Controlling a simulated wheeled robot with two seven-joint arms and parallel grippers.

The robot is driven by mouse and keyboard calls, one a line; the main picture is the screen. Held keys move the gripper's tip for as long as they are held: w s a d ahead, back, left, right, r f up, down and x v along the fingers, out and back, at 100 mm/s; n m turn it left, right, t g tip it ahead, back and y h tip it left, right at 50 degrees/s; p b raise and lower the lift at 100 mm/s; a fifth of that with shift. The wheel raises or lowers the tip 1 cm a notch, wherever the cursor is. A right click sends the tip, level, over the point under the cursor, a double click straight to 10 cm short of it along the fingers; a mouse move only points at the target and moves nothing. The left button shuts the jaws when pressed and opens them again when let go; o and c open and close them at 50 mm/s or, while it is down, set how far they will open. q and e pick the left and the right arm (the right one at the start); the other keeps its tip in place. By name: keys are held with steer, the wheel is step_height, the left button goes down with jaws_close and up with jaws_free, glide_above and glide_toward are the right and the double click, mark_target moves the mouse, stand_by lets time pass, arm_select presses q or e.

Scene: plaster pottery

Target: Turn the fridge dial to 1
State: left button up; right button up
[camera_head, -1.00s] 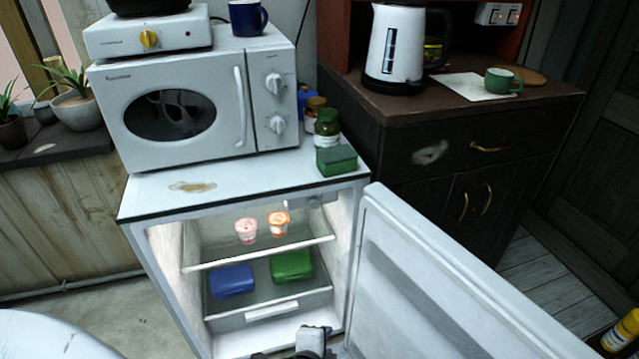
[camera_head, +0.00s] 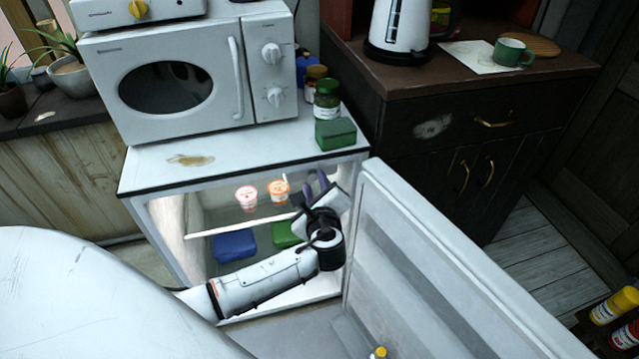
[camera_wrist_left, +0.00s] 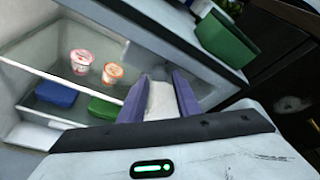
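The white fridge (camera_head: 190,170) stands open, with its door (camera_head: 430,260) swung out to the right. My left gripper (camera_head: 314,181) is inside the upper right of the fridge opening, its purple fingers pointing up toward the fridge's ceiling. In the left wrist view the two fingers (camera_wrist_left: 159,80) are apart, with a pale surface showing between them. I cannot tell whether this is the wall or part of the dial. The dial and its setting cannot be made out; the gripper covers the upper right inside. My right gripper is not in view.
Inside are a pink cup (camera_head: 246,198), an orange cup (camera_head: 279,190), a blue box (camera_head: 235,245) and a green box (camera_head: 287,233).

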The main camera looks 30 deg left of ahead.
arm_select(q)
steer(key=shift+w+a+f, duration=0.25)
steer(key=shift+w+a, duration=0.25)
steer(key=shift+w, duration=0.05)
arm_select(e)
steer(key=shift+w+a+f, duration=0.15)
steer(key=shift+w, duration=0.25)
arm_select(q)
steer(key=shift+s, duration=0.1)
jaws_close()
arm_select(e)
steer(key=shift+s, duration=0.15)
